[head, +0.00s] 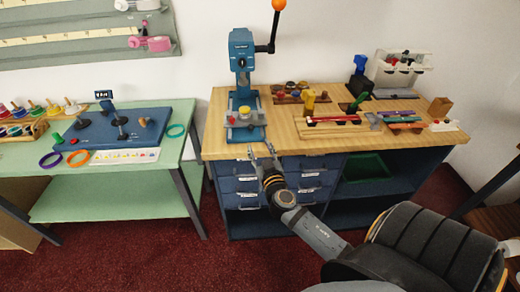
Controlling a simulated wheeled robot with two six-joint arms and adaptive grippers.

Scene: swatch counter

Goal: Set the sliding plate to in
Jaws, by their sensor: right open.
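A blue press (242,50) stands at the left end of the wooden counter, with a black lever ending in an orange knob (279,5). At its foot a small plate (257,119) lies on the blue base and carries a round piece with a yellow top (245,112). The plate seems to sit toward the front of the base, but its exact position is too small to tell. My right gripper (261,149) is open and empty, just in front of the counter's front edge, below and slightly right of the press base. My left gripper is out of view.
The wooden counter (285,135) also holds trays, coloured pieces and a white rack (402,70) to the right. Blue drawers (235,184) are under its edge, close to my right gripper. A green table (110,205) with a blue board (90,130) stands to the left.

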